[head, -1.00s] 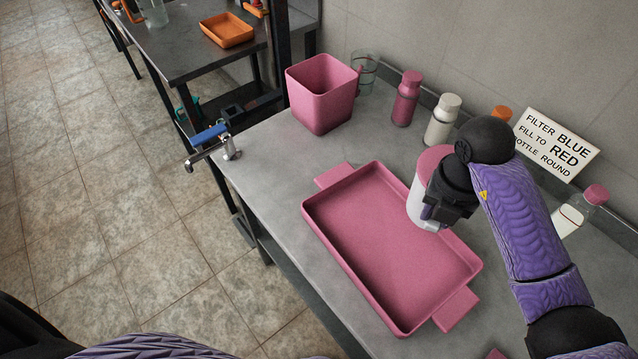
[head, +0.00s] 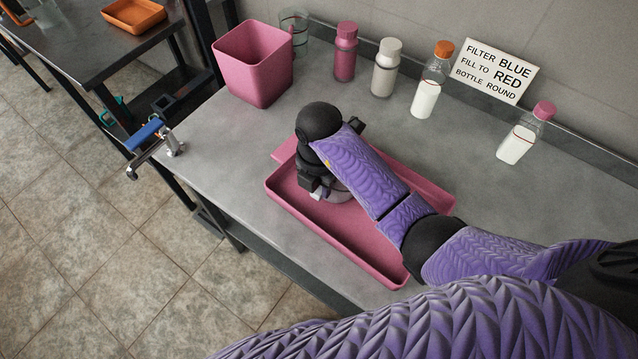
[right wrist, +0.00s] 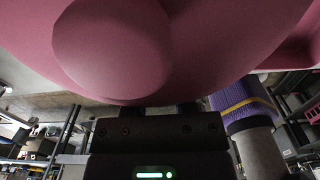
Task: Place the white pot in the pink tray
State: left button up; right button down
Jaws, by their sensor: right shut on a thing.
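The pink tray (head: 365,253) lies on the grey bench, with a handle tab at its far left end. My right gripper (head: 322,194) is over the left part of the tray, shut on the white pot (head: 340,197). Most of the pot is hidden by the gripper and arm; a pale bit of its side shows inside the tray's outline. I cannot tell whether the pot touches the tray floor. In the right wrist view a large rounded pink surface (right wrist: 110,45), probably the pot's lid, fills the top. My left gripper is not in view.
A pink bin (head: 253,62) and a glass beaker (head: 294,30) stand at the back left. Several bottles stand along the wall, including a pink one (head: 345,52), near a sign (head: 494,72). A blue-handled tap (head: 150,138) is at the left edge.

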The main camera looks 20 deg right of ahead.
jog(key=shift+r, duration=0.1)
jog(key=shift+c, duration=2.1)
grip_release()
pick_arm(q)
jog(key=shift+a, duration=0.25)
pick_arm(e)
jog(key=shift+r, duration=0.25)
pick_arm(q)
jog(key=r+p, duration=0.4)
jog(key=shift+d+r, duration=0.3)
pick_arm(e)
notch_tip(320, 180, up, 12)
jog(key=shift+f, duration=0.2)
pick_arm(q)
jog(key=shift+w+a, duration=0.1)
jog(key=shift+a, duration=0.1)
